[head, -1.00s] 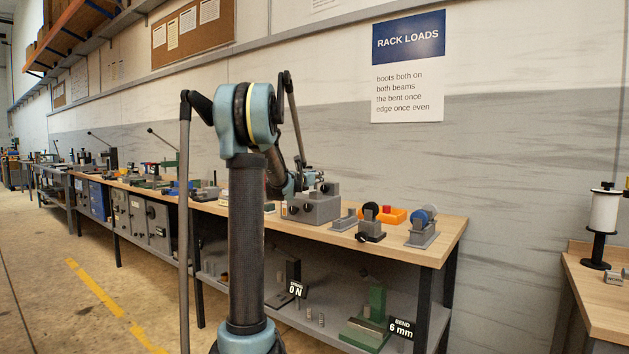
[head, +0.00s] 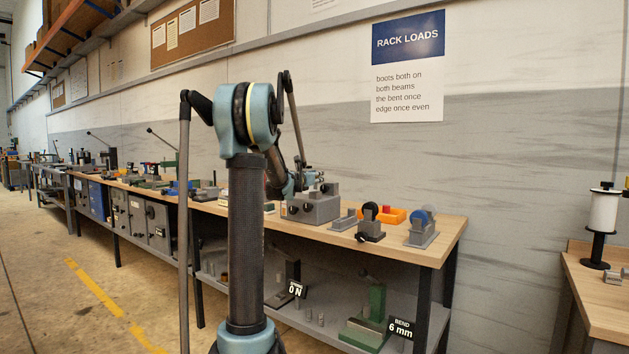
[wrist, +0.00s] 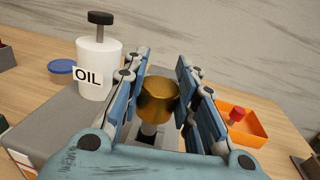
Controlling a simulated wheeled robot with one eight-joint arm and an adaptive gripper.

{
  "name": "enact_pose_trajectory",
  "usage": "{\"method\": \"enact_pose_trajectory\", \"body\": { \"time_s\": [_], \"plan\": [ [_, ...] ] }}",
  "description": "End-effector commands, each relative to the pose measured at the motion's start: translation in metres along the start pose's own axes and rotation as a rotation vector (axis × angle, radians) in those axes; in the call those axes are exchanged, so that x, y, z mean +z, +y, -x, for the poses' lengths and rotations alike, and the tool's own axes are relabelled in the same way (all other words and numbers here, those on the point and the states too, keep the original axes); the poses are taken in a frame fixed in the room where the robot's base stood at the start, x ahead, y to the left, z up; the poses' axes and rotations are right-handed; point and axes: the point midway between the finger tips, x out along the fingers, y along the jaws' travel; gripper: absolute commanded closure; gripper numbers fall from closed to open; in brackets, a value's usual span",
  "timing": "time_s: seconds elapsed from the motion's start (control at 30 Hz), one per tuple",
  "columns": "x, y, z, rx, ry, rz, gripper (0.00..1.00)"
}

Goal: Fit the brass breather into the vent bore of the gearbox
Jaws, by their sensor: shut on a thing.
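The brass breather (wrist: 157,100) is a round, gold-coloured piece between the fingers of my gripper (wrist: 168,85) in the wrist view. The gripper is shut on it. A narrow pale grey part shows below the brass, with a dark patch around its foot. I cannot tell whether the breather touches or enters the vent bore. The grey gearbox (head: 314,208) stands on the bench in the head view, with my gripper (head: 309,180) just above it. A flat grey top, likely the gearbox, lies under the gripper in the wrist view (wrist: 60,112).
A white OIL container (wrist: 98,80) with a black knob stands left of the fingers. A blue disc (wrist: 62,67) lies beyond it. An orange tray (wrist: 240,122) with a red-topped piece (wrist: 236,114) is to the right. Grey fixtures (head: 422,233) stand near the bench's right end.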

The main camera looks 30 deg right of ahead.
Motion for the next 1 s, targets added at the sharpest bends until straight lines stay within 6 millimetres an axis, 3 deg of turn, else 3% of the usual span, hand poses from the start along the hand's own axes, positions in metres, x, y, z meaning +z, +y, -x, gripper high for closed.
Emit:
{"method": "enact_pose_trajectory", "body": {
  "time_s": [1.0],
  "plan": [
    [-0.016, 0.000, 0.000, 0.000, 0.000, 0.000, 0.98]
  ]
}}
